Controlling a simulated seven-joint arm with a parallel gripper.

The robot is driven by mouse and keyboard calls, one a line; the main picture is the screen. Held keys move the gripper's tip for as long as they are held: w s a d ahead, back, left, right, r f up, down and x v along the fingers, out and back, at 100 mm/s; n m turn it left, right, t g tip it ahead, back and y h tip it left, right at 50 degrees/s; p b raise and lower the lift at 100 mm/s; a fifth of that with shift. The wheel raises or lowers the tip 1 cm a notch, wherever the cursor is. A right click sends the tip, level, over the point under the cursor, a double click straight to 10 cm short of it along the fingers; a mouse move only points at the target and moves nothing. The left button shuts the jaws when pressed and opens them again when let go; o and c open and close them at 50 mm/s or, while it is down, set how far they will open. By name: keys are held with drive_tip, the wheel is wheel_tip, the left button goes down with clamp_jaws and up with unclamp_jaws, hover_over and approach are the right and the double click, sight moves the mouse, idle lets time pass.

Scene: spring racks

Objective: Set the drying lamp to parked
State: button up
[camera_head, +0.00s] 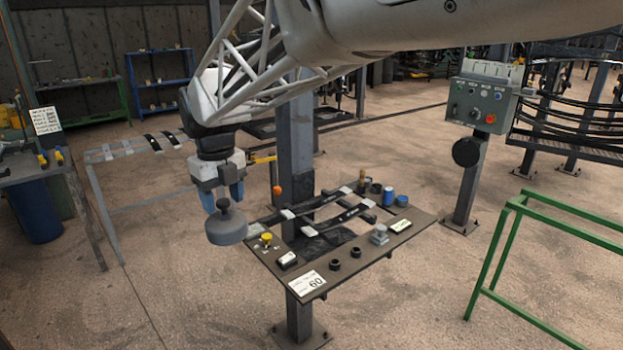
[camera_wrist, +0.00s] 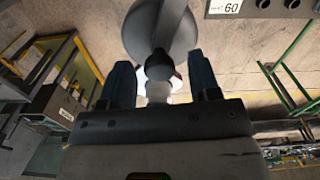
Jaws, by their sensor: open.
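A round grey lamp-like head with a dark knob on top (camera_head: 227,228) is just off the left edge of the work table; I take it for the drying lamp. It also shows in the wrist view as a grey dome (camera_wrist: 190,35), with a pale, bright part below it between my fingers. My gripper (camera_head: 222,197) points down over it, its blue fingers open. The knob is at or just below the fingertips; I cannot tell whether they touch. In the wrist view my gripper (camera_wrist: 160,78) has a finger on either side of the knob. The lamp's mounting is hidden.
The work table (camera_head: 412,232) carries dark strips, a yellow button (camera_head: 266,239), black knobs, a blue can (camera_head: 389,196) and a "60" card (camera_head: 307,283). A grey post rises behind it. A control box (camera_head: 482,105) and a green rail (camera_head: 560,215) stand right.

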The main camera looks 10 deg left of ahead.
drive_tip(key=shift+r, duration=0.15)
drive_tip(key=shift+r, duration=3.75)
